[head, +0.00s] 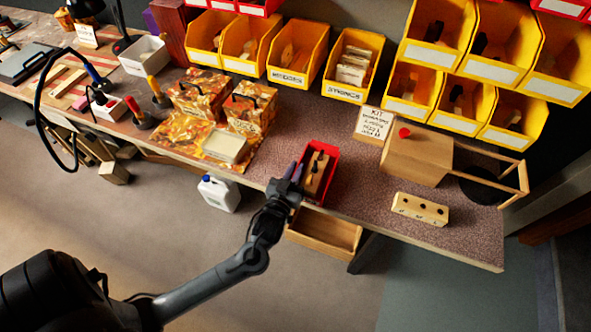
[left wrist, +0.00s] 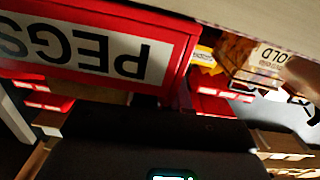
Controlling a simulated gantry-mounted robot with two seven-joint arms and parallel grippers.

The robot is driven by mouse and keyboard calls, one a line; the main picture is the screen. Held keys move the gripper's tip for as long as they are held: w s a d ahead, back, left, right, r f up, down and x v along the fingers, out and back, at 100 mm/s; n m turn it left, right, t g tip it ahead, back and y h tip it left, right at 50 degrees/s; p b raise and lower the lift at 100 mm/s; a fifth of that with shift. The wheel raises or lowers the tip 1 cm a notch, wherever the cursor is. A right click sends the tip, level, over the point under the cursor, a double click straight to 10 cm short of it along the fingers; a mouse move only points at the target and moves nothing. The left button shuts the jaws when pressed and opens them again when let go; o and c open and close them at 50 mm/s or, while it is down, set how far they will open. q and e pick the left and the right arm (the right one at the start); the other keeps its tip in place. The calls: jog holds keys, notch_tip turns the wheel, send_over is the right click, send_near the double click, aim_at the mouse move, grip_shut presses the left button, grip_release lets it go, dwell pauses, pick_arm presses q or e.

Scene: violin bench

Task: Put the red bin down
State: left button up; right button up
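The red bin (head: 333,157) is at the front edge of the bench, with wooden and dark pieces inside. In the left wrist view its red front (left wrist: 183,57) is very close, with a white PEGS label upside down. My left gripper (head: 294,172) is at the bin's left side, its two fingertips close together against or just beside the wall. Whether they clasp the wall is not clear, and neither is whether the bin rests fully on the bench. The fingertips do not show in the left wrist view. My right gripper is out of view.
The speckled bench top (head: 365,185) is clear right of the bin, up to a block with holes (head: 420,209) and a wooden box (head: 418,158). A kit card (head: 374,124) stands behind. An open wooden drawer (head: 325,232) is below. A pale tray (head: 225,146) lies left.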

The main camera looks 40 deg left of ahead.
pick_arm(q)
jog(key=o, duration=0.3)
jog(key=shift+r, duration=0.15)
jog(key=s+d+f+m+g+h+p, duration=0.1)
jog(key=s+d+m+g+h, duration=0.2)
jog(key=s, duration=0.8)
jog(key=s+d+f+m+g+h+p, duration=0.1)
jog(key=s+d+m+g+h, duration=0.2)
jog(key=s+d+g, duration=0.3)
jog(key=s+g, duration=0.4)
jog(key=s, duration=0.1)
jog(key=shift+s+d+m, duration=0.3)
jog(key=shift+s+d, duration=0.05)
jog(key=shift+s, duration=0.05)
jog(key=shift+f, duration=0.1)
